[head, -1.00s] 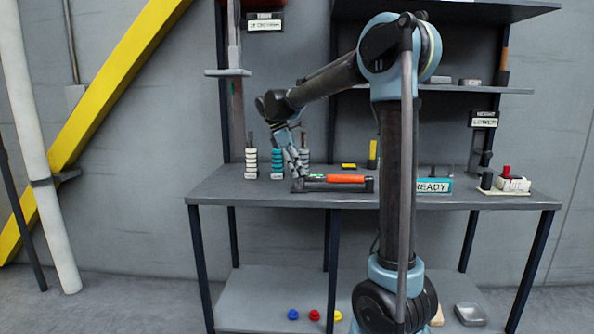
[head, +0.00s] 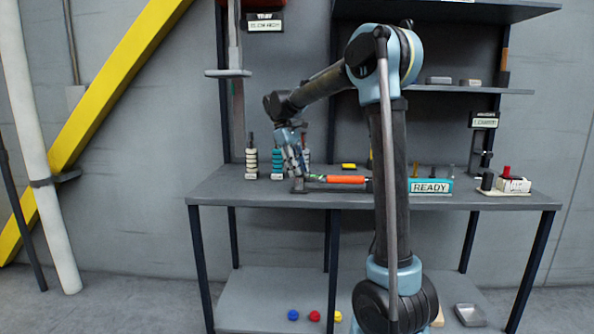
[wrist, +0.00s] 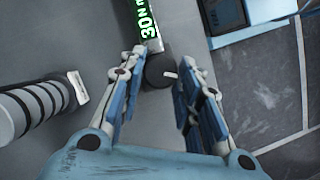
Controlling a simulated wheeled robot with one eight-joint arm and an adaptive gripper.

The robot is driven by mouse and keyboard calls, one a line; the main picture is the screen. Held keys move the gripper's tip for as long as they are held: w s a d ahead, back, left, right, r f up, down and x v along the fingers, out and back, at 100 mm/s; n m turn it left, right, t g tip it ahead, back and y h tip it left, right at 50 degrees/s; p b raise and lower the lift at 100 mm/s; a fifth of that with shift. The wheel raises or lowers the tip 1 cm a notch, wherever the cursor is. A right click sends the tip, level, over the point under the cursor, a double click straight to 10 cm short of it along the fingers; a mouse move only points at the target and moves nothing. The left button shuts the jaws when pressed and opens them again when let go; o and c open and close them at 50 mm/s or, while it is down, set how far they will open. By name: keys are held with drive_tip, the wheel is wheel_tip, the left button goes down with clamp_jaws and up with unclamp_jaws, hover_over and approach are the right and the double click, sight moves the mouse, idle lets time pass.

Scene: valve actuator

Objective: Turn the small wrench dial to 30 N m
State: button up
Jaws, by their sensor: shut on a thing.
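The small wrench lies on the bench in the head view, with an orange handle (head: 346,180) and a lit green display (head: 316,178) near its left end. In the wrist view the display (wrist: 148,20) reads "30 N m". The dark round dial (wrist: 158,70) sits just below the display, with a small white mark at its right side. My gripper (wrist: 161,80) has its fingers on both sides of the dial and is shut on it. In the head view my gripper (head: 299,170) is above the wrench's left end and hides part of it.
White-ringed (head: 251,163) and teal-ringed (head: 277,163) stacks stand close left of my gripper. A teal box reading "READY" (head: 430,186) is on the right of the bench. A white block with a red knob (head: 512,184) stands beyond it.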

idle(0.3)
drive_tip(key=o, duration=1.1)
drive_tip(key=v, duration=1.2)
drive_tip(key=shift+d, duration=0.1)
drive_tip(key=shift+d, duration=0.1)
